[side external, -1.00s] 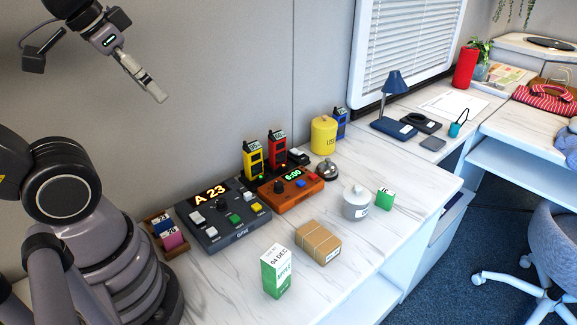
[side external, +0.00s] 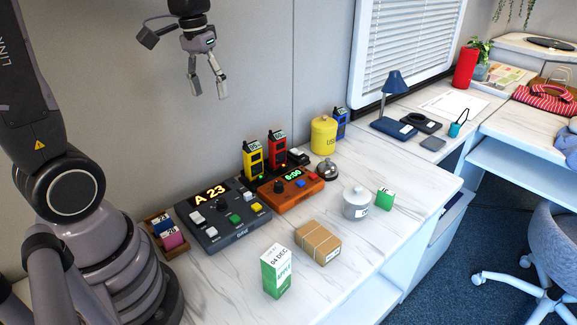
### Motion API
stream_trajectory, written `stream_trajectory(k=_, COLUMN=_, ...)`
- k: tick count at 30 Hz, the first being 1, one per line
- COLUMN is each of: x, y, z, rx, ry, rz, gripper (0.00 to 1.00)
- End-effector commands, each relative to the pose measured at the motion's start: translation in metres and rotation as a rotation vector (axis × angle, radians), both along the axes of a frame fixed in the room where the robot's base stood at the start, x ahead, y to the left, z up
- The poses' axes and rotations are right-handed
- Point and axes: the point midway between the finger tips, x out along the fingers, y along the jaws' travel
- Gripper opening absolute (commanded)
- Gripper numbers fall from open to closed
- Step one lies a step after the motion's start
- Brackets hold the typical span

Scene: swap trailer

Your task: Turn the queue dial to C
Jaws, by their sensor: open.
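A dark grey queue console (side external: 236,232) with a display reading "A 23" (side external: 211,194) sits on the white marble-look counter. Its top carries several coloured buttons, white switches and a small dark round knob (side external: 221,205) below the display. I cannot read any letters around the knob, so its setting is unclear. My gripper (side external: 208,90) is open and empty, fingers pointing down, high above and behind the console against the grey wall. It touches nothing.
An orange console (side external: 291,194) reading "6:00" and yellow (side external: 254,160) and red (side external: 277,150) handsets stand right of the queue console. A card tray (side external: 157,221) is at its left. A green-white carton (side external: 277,272), brown parcel (side external: 318,243) and white pot (side external: 356,203) stand in front.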

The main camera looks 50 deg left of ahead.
Motion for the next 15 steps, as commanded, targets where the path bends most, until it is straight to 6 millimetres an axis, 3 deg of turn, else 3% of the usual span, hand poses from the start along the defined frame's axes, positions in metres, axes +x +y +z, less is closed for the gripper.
stream_trajectory(k=3, x=0.029, y=0.029, z=-0.045, rx=-0.055, ry=0.134, rz=0.118, gripper=0.56)
stream_trajectory(k=6, x=0.045, y=0.053, z=-0.086, rx=-0.101, ry=0.229, rz=0.213, gripper=0.56)
stream_trajectory(k=12, x=0.054, y=0.086, z=-0.157, rx=-0.174, ry=0.372, rz=0.351, gripper=0.56)
stream_trajectory(k=15, x=0.053, y=0.093, z=-0.177, rx=-0.193, ry=0.406, rz=0.385, gripper=0.56)
